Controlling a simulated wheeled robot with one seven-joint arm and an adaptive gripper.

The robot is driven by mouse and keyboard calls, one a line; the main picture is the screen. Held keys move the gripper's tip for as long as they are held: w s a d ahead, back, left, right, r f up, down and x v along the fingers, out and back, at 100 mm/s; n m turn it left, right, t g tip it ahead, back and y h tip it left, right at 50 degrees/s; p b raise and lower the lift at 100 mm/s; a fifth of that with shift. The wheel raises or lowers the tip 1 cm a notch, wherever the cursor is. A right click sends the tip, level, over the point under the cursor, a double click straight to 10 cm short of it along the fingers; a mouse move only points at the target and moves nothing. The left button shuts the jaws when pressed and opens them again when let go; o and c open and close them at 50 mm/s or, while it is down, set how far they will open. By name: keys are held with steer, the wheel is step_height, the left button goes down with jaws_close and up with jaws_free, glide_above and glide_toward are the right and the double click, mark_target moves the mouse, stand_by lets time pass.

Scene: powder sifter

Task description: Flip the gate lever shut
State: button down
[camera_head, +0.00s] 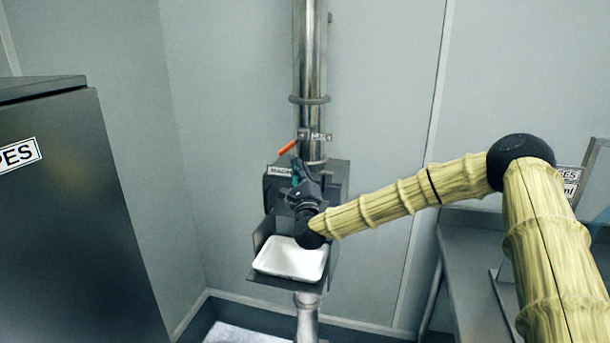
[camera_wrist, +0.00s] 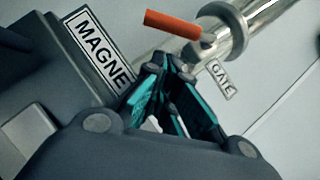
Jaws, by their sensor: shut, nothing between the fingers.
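The gate lever (camera_head: 288,147) has an orange handle and sits on the vertical steel pipe above the grey machine box. In the head view its handle points left and slightly down from the pipe. In the wrist view the orange lever (camera_wrist: 173,23) lies just beyond the fingertips, beside the GATE label (camera_wrist: 221,80). My gripper (camera_head: 297,163) is shut and empty, just below the lever. In the wrist view my gripper (camera_wrist: 160,62) shows its teal-padded fingers with the tips together. A small gap seems to lie between tips and lever, but contact is hard to tell.
A white tray (camera_head: 290,262) sits on the shelf under the machine box (camera_head: 338,178) marked MAGNE. The steel pipe (camera_head: 309,60) rises behind. A dark cabinet (camera_head: 75,220) stands at left and a grey table (camera_head: 470,250) at right.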

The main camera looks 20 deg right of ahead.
mark_target(288, 148)
steer(key=shift+w+a+r+p, duration=0.2)
steer(key=shift+w+a+r, duration=0.1)
steer(key=shift+r, duration=0.15)
steer(key=shift+w+a+r+p, duration=0.2)
steer(key=shift+w+r, duration=0.05)
steer(key=shift+r, duration=0.2)
steer(key=shift+a+f+m+b, duration=0.1)
steer(key=shift+m+b, duration=0.2)
steer(key=shift+b, duration=0.6)
